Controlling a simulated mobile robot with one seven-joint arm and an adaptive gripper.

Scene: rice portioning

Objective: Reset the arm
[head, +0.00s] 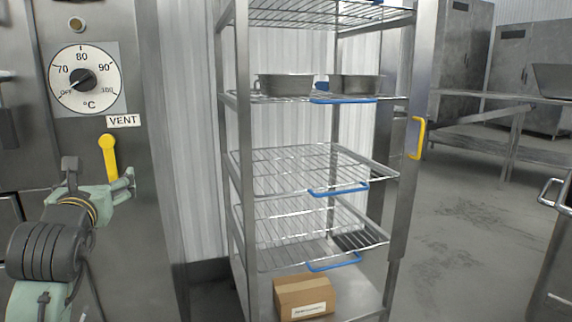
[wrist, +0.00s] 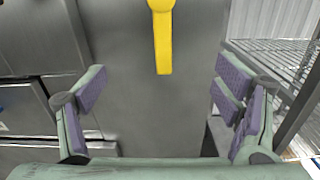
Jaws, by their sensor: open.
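My gripper (wrist: 165,95) is open and empty in the wrist view, its purple-padded fingers spread wide. A yellow lever (wrist: 163,38) hangs on the grey steel appliance front, above and between the fingertips, and nothing is clasped. In the head view my gripper (head: 126,185) is at the left, just below the yellow lever (head: 109,158), which hangs under the VENT label. Part of the gripper is hidden by my arm there.
A steel rack (head: 242,130) with wire shelves and blue handles stands right of the appliance. It holds two metal pans (head: 284,86) (head: 353,87) and a cardboard box (head: 304,295). A temperature dial (head: 84,78) is above the lever. Open floor (head: 460,220) lies at the right.

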